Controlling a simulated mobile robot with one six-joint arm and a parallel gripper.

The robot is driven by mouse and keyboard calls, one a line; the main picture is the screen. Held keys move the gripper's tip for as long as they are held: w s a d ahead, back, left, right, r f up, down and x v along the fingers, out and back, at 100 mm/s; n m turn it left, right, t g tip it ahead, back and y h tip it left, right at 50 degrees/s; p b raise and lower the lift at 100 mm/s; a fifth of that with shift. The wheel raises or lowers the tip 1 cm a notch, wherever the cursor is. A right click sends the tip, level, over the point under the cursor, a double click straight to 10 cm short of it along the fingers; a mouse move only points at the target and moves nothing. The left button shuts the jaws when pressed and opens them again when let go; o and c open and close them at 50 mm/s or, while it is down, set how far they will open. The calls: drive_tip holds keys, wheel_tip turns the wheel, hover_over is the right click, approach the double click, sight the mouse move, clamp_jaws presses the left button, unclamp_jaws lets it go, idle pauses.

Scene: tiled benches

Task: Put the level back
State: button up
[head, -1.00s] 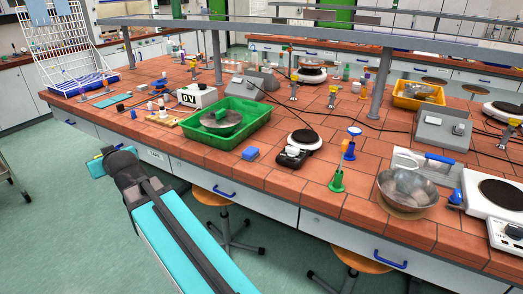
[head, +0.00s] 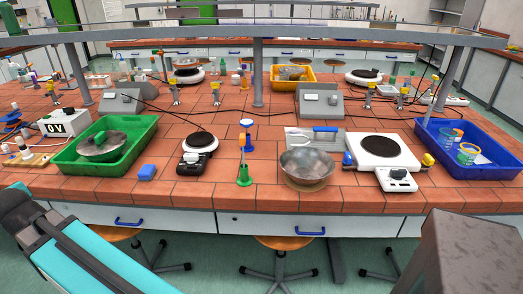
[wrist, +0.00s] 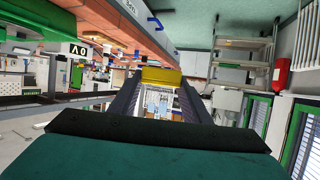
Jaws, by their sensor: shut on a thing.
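My gripper (wrist: 163,92) shows in the wrist view, its two dark fingers on either side of a yellow block-like thing (wrist: 165,76), which I take to be the level. It is held between the fingertips, out in the air beside the bench. Only its near face shows; the rest is hidden. In the head view only part of my arm shows at the lower left, and the gripper and the level are out of the picture.
The tiled bench (head: 210,190) carries a green tray (head: 140,155), a metal bowl (head: 307,165), a hot plate (head: 385,150) and a blue tray (head: 490,168) with beakers. Stools (head: 283,243) stand below.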

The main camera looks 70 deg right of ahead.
drive_tip(key=s+d+f+m+g+h+b, duration=0.1)
drive_tip(key=s+d+m+h, duration=0.15)
drive_tip(key=d, duration=0.85)
drive_tip(key=s+d+f+m+g+h, duration=0.1)
drive_tip(key=d+m+h, duration=0.2)
drive_tip(key=d, duration=0.8)
drive_tip(key=s+d+f+m+g+h+b, duration=0.1)
drive_tip(key=d+m+h, duration=0.15)
drive_tip(key=d, duration=0.85)
drive_tip(key=s+d+m+g+h, duration=0.2)
drive_tip(key=s+d+m+g, duration=0.1)
drive_tip(key=s+d, duration=0.55)
drive_tip(key=s+d+m+g+h, duration=0.3)
drive_tip(key=s+d, duration=0.2)
drive_tip(key=d, duration=0.7)
drive_tip(key=s+d+r+m+g, duration=0.1)
drive_tip(key=s+d+m+g, duration=0.2)
drive_tip(key=s+d, duration=0.4)
drive_tip(key=s+d+r+m+g+b, duration=0.1)
drive_tip(key=s+d, duration=0.5)
drive_tip(key=s, duration=0.6)
drive_tip(key=s+d+r+m+g+b, duration=0.1)
drive_tip(key=s+d+m+g, duration=0.3)
drive_tip(key=s, duration=0.6)
drive_tip(key=d+g, duration=0.2)
drive_tip(key=d, duration=0.1)
drive_tip(key=shift+s+d+r+m+y, duration=0.25)
drive_tip(key=shift+s+d+m+y, duration=0.05)
drive_tip(key=shift+y, duration=0.1)
drive_tip(key=shift+f, duration=0.1)
